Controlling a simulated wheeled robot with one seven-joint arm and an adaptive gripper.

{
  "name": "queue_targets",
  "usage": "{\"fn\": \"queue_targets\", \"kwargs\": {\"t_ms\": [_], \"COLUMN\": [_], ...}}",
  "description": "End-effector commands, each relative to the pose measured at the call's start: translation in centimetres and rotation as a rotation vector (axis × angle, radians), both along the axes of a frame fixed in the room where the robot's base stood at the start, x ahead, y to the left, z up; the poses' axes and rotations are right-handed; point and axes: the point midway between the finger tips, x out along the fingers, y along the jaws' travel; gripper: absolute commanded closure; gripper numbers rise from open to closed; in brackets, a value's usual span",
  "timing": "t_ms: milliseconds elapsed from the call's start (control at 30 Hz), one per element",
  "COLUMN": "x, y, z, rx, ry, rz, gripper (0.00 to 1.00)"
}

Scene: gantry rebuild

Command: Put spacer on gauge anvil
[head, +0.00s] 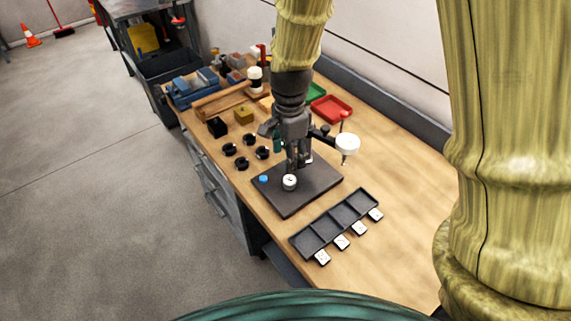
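My gripper (296,164) points down over the dark square plate (290,205) on the wooden bench. Its fingers look close together, but their gap is too small to judge. A small white round piece with a dark mark on top (289,183) is on the plate, just below and in front of the fingertips. I cannot tell whether it is the spacer or the anvil, or whether the fingers touch it. A small blue piece (263,179) is on the plate's left corner. A white round gauge-like dial (347,144) stands right of my gripper; its mount is partly hidden.
Several black round holders (242,164) stand left of the plate. A dark compartment tray (318,234) with white marked tags lies in front. The right bench is clear.

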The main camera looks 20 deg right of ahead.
Motion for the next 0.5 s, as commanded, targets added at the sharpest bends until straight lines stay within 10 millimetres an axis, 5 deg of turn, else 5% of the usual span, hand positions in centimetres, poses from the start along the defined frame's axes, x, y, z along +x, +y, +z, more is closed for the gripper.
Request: {"fn": "queue_targets", "kwargs": {"t_ms": [500], "x": [0.0], "y": [0.0], "z": [2.1], "rx": [0.0], "ry": [0.0], "rz": [0.001], "gripper": [0.44]}}
